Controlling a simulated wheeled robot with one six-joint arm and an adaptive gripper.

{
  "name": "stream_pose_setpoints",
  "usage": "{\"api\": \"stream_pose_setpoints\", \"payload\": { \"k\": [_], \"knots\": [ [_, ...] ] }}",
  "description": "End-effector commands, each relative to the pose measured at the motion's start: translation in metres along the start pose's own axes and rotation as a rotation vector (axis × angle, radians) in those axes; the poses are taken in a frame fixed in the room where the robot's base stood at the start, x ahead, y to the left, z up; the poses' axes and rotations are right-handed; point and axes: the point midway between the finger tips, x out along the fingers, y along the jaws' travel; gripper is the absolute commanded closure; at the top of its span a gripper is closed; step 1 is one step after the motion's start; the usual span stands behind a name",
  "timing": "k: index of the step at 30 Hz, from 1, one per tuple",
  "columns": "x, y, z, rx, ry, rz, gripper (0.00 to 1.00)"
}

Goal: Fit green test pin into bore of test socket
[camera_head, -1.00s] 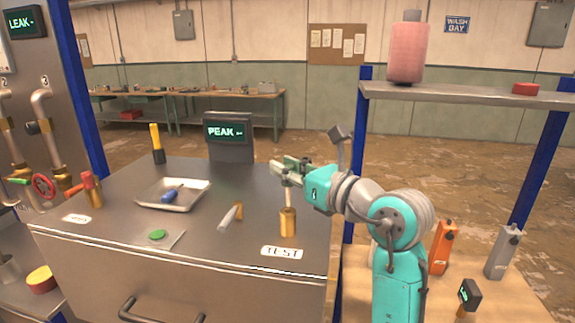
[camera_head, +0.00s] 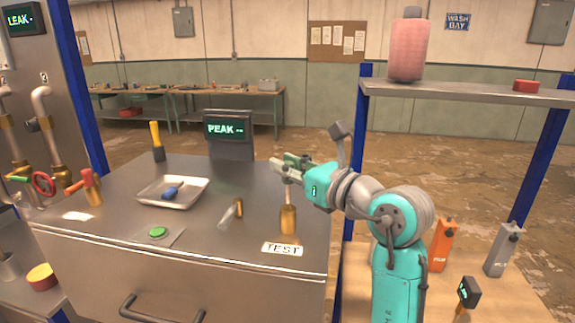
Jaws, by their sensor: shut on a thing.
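The test socket (camera_head: 288,219) is an upright brass cylinder on the metal bench top, behind the TEST label (camera_head: 282,249). My gripper (camera_head: 287,166) is directly above it, shut on the green test pin. A green part of the pin (camera_head: 292,157) shows at the fingers, which hide much of it.
On the bench are a tray (camera_head: 150,200) with a blue-handled tool, a small brass piece (camera_head: 238,208), a green button (camera_head: 157,232), a red-topped brass fitting (camera_head: 91,188), a yellow-and-black piece (camera_head: 157,142) and the PEAK display (camera_head: 229,130). A shelf (camera_head: 470,93) stands at right.

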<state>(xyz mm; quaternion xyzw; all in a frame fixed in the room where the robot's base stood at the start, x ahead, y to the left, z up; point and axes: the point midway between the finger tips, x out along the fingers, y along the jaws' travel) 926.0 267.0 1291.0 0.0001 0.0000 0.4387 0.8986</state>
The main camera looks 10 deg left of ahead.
Motion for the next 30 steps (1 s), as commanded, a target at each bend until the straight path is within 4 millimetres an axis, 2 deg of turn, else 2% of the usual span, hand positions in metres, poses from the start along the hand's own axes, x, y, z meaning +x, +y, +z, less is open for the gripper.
{"api": "stream_pose_setpoints", "payload": {
  "k": [30],
  "knots": [
    [0.000, 0.000, -0.031, 0.001, 0.000, 0.000, 1.00]
  ]
}}
